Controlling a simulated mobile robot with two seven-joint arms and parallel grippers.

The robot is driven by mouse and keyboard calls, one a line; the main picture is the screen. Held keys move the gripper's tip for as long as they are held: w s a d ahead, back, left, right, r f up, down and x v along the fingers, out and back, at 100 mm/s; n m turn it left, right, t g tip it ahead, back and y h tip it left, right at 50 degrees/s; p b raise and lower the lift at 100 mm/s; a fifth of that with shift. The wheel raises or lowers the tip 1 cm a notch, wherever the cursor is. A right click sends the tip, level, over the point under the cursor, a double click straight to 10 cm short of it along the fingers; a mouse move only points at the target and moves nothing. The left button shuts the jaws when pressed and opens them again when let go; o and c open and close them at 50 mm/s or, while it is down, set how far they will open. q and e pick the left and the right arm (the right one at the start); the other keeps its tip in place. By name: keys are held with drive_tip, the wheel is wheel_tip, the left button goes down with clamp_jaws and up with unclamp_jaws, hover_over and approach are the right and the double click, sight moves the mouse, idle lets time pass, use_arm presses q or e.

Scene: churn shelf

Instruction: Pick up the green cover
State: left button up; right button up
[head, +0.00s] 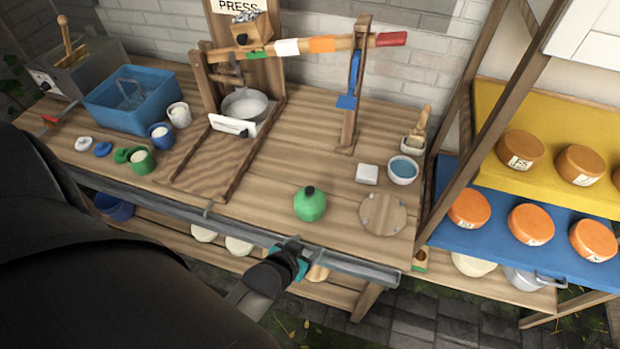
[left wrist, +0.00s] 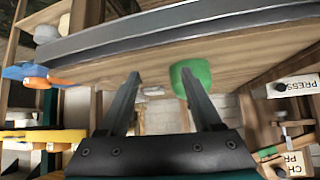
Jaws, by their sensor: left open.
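A small green cover (head: 122,155) lies on the worktable at the left, beside a green cup (head: 141,160). A larger rounded green object with a dark top (head: 310,204) stands near the table's front edge; I cannot tell if it is a cover or a vessel. My left gripper (head: 293,252) is at the front edge, just in front of this larger object and well right of the small cover. In the left wrist view its fingers (left wrist: 161,76) are apart with nothing held, and the larger green object (left wrist: 192,75) shows by the right finger. My right gripper is out of view.
A metal rail (head: 340,262) runs along the table's front edge. The wooden press (head: 245,60) stands at the back. A blue tub (head: 130,100) and white and blue lids (head: 103,149) are at the left. A round wooden board (head: 383,214) and shelves of orange cheeses are at the right.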

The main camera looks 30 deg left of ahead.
sight(311, 187)
use_arm(q)
drive_tip(key=w+a+r+n+t+y+p, duration=0.2)
drive_tip(key=a+r+t+y, duration=0.15)
drive_tip(key=r, duration=0.25)
drive_tip(key=shift+t+h, duration=0.25)
drive_tip(key=b+x, duration=0.2)
drive_tip(key=x, duration=0.1)
drive_tip(key=b+x, duration=0.4)
drive_tip(key=x, duration=0.1)
drive_tip(key=shift+w+a+f+b, duration=0.1)
drive_tip(key=shift+w+a+b, duration=0.1)
drive_tip(key=shift+a+b, duration=0.2)
drive_tip(key=shift+r+b+x, duration=0.15)
drive_tip(key=shift+b+x, duration=1.15)
drive_tip(key=shift+x, duration=0.2)
drive_tip(key=shift+r+b+x, duration=0.15)
drive_tip(key=shift+b+x, duration=1.1)
drive_tip(key=shift+x, duration=0.3)
drive_tip(key=shift+w, duration=0.15)
drive_tip(key=shift+c, duration=0.4)
clamp_jaws()
